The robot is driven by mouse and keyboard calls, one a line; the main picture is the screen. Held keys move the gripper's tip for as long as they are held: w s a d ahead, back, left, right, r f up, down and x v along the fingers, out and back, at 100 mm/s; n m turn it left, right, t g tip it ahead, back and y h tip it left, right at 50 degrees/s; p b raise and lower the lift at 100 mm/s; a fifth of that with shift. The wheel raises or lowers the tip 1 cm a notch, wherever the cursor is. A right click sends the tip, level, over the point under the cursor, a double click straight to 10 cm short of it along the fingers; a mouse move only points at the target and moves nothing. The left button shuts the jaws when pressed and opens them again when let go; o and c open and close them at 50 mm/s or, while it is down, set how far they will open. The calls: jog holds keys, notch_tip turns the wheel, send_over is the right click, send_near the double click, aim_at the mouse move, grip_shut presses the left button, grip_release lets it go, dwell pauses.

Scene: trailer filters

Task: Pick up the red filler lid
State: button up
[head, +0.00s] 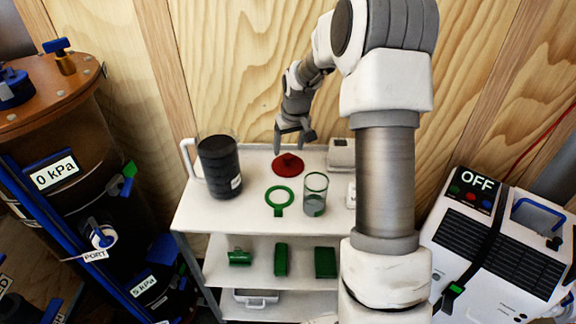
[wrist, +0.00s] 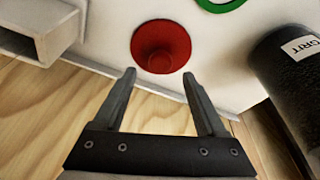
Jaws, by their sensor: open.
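The red filler lid (head: 287,164) lies on the white top shelf of a cart, near its back edge. It is a round disc with a raised knob in the middle. In the wrist view the lid (wrist: 161,47) sits just beyond my fingertips, centred between them. My gripper (head: 294,141) hangs above the back edge of the shelf, behind the lid in the head view. In the wrist view my gripper (wrist: 158,74) is open with nothing between its fingers, and the lid is apart from both.
On the top shelf (head: 240,213) stand a dark cylinder (head: 219,166) at left, a green ring (head: 279,200), a clear beaker (head: 315,194) and a pale box (head: 341,153). Green items lie on the shelf below. A wooden wall (head: 235,70) rises behind the cart.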

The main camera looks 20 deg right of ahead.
aim_at(288, 156)
jog(key=x, duration=0.3)
jog(key=b+x, duration=0.1)
jog(key=shift+s+f, duration=0.15)
jog(key=shift+f, duration=0.35)
jog(key=shift+r, duration=0.1)
grip_shut()
